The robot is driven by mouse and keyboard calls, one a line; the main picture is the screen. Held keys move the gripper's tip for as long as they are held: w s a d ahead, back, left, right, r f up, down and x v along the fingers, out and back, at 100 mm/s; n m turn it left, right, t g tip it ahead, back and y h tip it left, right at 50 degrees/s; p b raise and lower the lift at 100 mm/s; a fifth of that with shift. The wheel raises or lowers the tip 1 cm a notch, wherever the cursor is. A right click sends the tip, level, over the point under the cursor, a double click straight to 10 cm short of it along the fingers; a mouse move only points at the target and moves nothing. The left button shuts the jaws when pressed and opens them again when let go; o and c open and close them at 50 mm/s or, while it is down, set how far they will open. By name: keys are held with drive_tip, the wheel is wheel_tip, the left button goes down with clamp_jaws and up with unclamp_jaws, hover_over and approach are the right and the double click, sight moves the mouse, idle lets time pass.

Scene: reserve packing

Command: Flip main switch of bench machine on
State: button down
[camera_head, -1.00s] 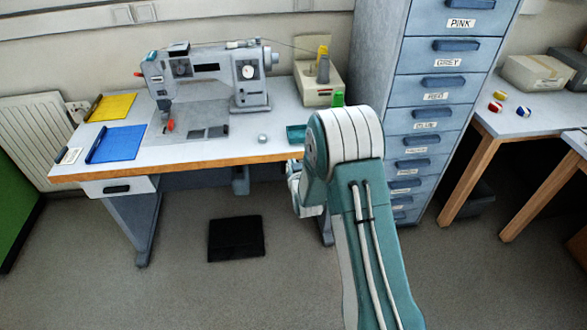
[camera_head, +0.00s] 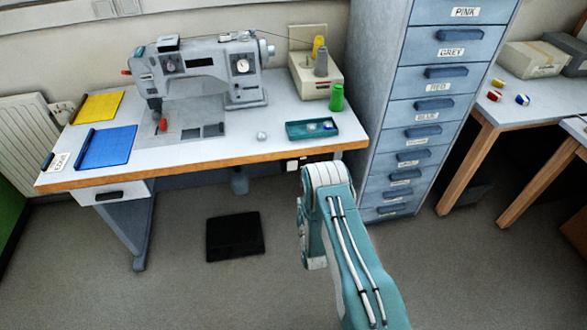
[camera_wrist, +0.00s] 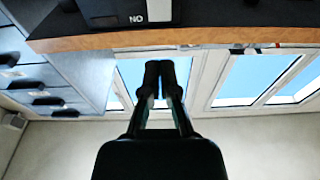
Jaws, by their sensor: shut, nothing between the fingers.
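The bench machine is a grey sewing machine (camera_head: 205,66) on a white table with a wooden front edge. Under that edge, right of its middle, a small dark and white switch box (camera_head: 292,165) shows in the head view, close to my arm. In the wrist view a dark box (camera_wrist: 112,12) with a pale part and a label reading "NO" is at the top, beside the wooden edge. My gripper (camera_wrist: 165,66) is shut and empty, its fingertips below that edge in the picture and apart from the box. In the head view my gripper is hidden by my arm.
A blue-grey drawer cabinet (camera_head: 425,115) stands right of the table. A teal tray (camera_head: 296,131), a green spool (camera_head: 336,98) and yellow and blue sheets lie on the tabletop. A black pedal (camera_head: 235,237) is on the floor below. A second table (camera_head: 540,100) is at right.

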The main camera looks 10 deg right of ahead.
sight(292, 165)
drive_tip(key=shift+d, duration=0.1)
drive_tip(key=w, duration=0.4)
drive_tip(key=w+r, duration=0.1)
drive_tip(key=w, duration=0.4)
drive_tip(key=w+r, duration=0.1)
drive_tip(key=w, duration=0.3)
drive_tip(key=shift+w, duration=0.45)
drive_tip(key=shift+w+r+g, duration=0.3)
drive_tip(key=shift+g, duration=0.2)
drive_tip(key=shift+s+f, duration=0.1)
